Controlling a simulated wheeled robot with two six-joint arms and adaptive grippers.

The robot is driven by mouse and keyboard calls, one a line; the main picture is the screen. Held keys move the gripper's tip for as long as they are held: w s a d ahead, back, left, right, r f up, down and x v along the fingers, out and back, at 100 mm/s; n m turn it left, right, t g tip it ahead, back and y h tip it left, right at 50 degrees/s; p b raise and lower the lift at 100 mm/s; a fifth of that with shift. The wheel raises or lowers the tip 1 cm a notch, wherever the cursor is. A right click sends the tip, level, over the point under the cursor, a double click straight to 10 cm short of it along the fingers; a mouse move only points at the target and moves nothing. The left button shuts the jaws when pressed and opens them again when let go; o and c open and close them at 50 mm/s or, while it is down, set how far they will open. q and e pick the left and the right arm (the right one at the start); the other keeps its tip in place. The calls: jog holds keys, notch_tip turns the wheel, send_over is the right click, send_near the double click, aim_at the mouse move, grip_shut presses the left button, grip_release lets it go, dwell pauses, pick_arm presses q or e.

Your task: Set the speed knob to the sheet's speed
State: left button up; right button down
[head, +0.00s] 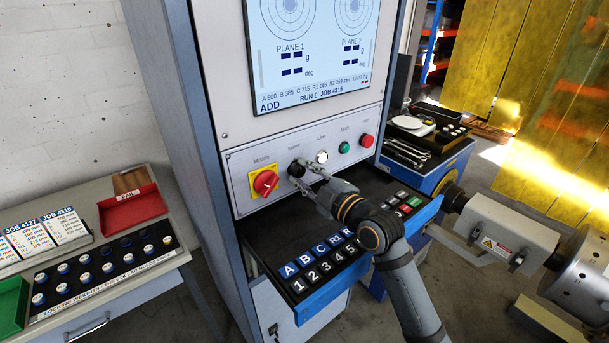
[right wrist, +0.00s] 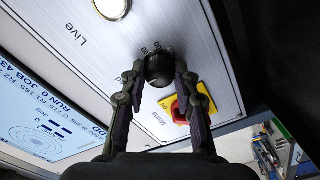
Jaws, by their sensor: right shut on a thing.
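The black speed knob (head: 296,168) sits on the grey control panel between the red mains switch and the white live lamp. My right gripper (head: 303,178) is at the panel with its fingers around the knob. In the right wrist view the knob (right wrist: 159,69) is between the two fingertips, and the right gripper (right wrist: 160,76) is shut on it. The fingers partly hide the dial marks, so the knob's setting cannot be read. My left gripper is not in view.
The red mains switch on its yellow plate (head: 256,180) is just left of the knob. The live lamp (head: 321,157), green start button (head: 344,147) and red button (head: 366,141) are to its right. The screen (head: 310,85) reads JOB 4315. A keyboard drawer (head: 262,240) juts out below.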

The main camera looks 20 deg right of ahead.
jog(key=shift+m, duration=0.4)
jog(key=m+p, duration=0.2)
jog(key=m, duration=0.3)
jog(key=shift+m+p, duration=0.3)
jog(key=shift+p, duration=0.05)
jog(key=m+p, duration=0.2)
jog(key=m, duration=0.3)
jog(key=shift+p, duration=0.4)
jog(key=m+p, duration=0.3)
jog(key=m, duration=0.3)
jog(key=shift+m+p, duration=0.35)
jog(key=shift+m, duration=0.05)
jog(key=m+p, duration=0.2)
jog(key=m, duration=0.3)
jog(key=shift+f+p, duration=0.15)
jog(key=shift+p, duration=0.2)
jog(key=shift+m, duration=0.4)
